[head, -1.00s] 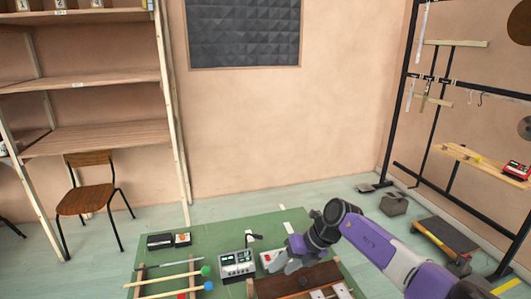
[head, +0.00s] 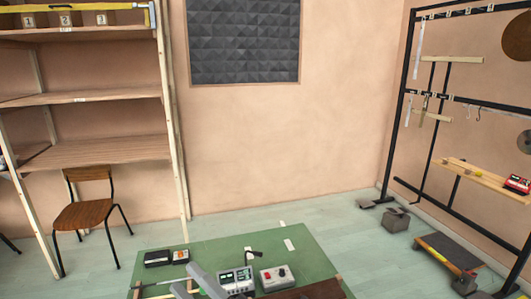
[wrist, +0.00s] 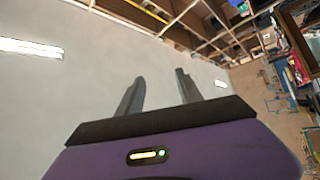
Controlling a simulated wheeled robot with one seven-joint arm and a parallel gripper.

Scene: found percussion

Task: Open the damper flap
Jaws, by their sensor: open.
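I cannot make out a damper flap for certain in either view. A dark brown wooden piece (head: 312,291) lies at the near right of the green table (head: 205,250), mostly cut off by the bottom edge of the head view. My gripper (wrist: 157,80) is open and empty in the wrist view, its two grey fingers apart and pointing towards the pale ceiling. Grey finger-like parts, which look like my gripper (head: 190,278), rise at the bottom of the head view, in front of the table.
On the table are a grey device with dials (head: 236,279), a white box with a red knob (head: 279,277) and a black box (head: 158,258). A wooden chair (head: 86,215) and shelves (head: 90,152) stand left. A black rack (head: 400,125) stands right. The floor behind the table is clear.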

